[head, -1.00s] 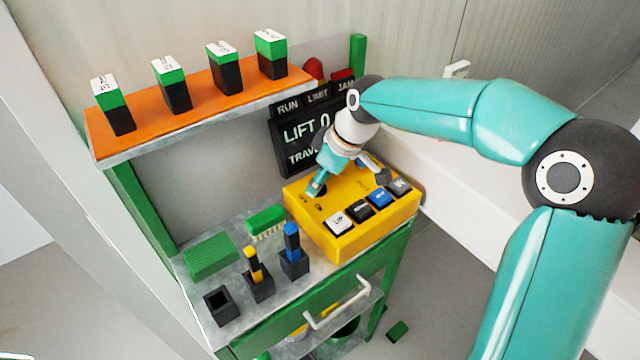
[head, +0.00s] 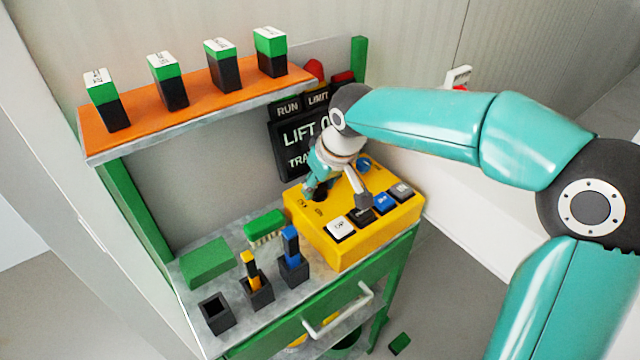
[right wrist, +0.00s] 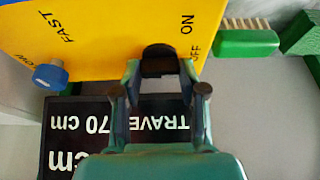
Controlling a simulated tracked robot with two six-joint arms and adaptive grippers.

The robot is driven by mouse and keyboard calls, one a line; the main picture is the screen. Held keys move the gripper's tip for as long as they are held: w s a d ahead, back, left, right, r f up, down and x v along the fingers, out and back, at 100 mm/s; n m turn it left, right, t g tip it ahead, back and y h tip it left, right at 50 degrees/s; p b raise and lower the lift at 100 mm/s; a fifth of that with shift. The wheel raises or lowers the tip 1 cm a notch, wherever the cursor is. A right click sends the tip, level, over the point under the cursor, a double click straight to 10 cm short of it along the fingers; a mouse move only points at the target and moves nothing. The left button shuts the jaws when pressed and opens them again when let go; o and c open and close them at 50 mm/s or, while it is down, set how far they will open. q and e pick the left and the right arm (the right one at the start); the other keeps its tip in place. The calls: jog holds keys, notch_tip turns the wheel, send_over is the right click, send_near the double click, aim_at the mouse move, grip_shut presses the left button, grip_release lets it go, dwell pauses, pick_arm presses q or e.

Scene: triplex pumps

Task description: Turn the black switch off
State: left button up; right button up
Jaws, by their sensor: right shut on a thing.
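The yellow control box (head: 345,250) stands on the bench top in the head view. Its black switch (right wrist: 159,58) shows in the right wrist view, with the words ON and OFF printed to its right. My right gripper (right wrist: 158,70) is shut on the black switch, one finger on each side. In the head view my right gripper (head: 316,190) reaches down onto the box's back left part and mostly hides the switch. I cannot tell exactly which label the switch points to. My left gripper is not in view.
A blue knob (right wrist: 50,76) sits on the box, and push buttons, including a white one (head: 340,228), line its front. The display (head: 296,140) stands behind. A green brush (head: 265,226) and small black holders (head: 219,313) are left. An orange shelf (head: 195,108) hangs above.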

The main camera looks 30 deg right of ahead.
jog(key=shift+r, duration=0.15)
jog(key=o, duration=0.9)
jog(key=shift+c, duration=0.2)
jog(key=v, duration=1.1)
jog(key=shift+s+r, duration=0.2)
jog(key=shift+r, duration=0.15)
